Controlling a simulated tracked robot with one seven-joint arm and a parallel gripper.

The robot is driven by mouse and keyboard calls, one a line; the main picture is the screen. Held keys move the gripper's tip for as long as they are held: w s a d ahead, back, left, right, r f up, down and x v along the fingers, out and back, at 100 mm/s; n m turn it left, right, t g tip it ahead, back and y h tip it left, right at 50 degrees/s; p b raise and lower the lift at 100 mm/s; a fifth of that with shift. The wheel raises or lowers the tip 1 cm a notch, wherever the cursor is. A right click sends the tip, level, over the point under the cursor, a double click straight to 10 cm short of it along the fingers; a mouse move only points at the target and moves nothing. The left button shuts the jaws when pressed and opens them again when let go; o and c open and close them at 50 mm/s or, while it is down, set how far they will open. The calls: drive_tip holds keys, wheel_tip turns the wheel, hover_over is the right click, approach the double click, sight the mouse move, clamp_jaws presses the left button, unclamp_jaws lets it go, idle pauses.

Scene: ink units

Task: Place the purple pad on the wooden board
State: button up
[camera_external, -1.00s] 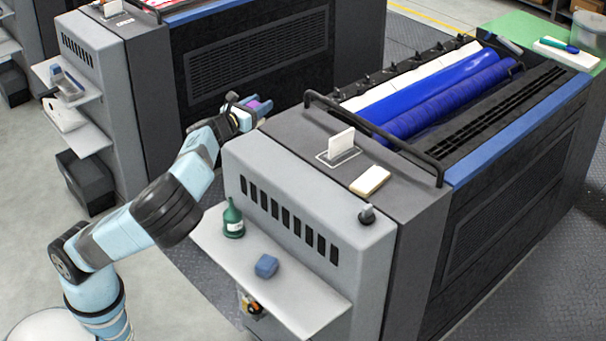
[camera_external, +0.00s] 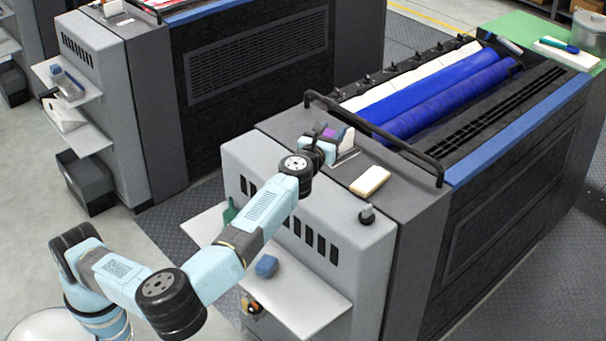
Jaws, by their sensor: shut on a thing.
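My gripper (camera_external: 326,143) is shut on the purple pad (camera_external: 329,133), of which only a small part shows between the jaws. It is over the grey top of the near ink unit, just left of an upright white card. I cannot tell the pad's height above the top. A cream block with a light brown edge (camera_external: 370,181), which looks like the wooden board, lies flat on the same top. It is to the right of my gripper and nearer the camera, with nothing on it.
The white card (camera_external: 347,138) stands close to my gripper. A black rail (camera_external: 372,136) runs behind the top, before the blue rollers (camera_external: 455,92). A grey knob (camera_external: 367,214) stands near the front edge. A blue block (camera_external: 266,266) lies on the lower shelf.

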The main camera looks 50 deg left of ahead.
drive_tip(key=w+d+f, duration=0.1)
drive_tip(key=w+f, duration=0.2)
drive_tip(key=w, duration=0.1)
drive_tip(key=w+d+f, duration=0.1)
drive_tip(key=w+f, duration=0.1)
drive_tip(key=w, duration=0.2)
drive_tip(key=w+d+f, duration=0.2)
drive_tip(key=w+f, duration=0.1)
drive_tip(key=w, duration=0.1)
drive_tip(key=shift+f, duration=0.3)
drive_tip(key=shift+w+d+f, duration=0.1)
drive_tip(key=shift+w+f, duration=0.25)
drive_tip(key=shift+w+d+f, duration=0.1)
drive_tip(key=shift+w+f, duration=0.05)
drive_tip(key=shift+f, duration=0.8)
drive_tip(key=shift+w+f, duration=0.1)
drive_tip(key=shift+f, duration=0.8)
drive_tip(key=o, duration=1.1)
drive_tip(key=shift+f, duration=0.1)
drive_tip(key=shift+c, duration=0.2)
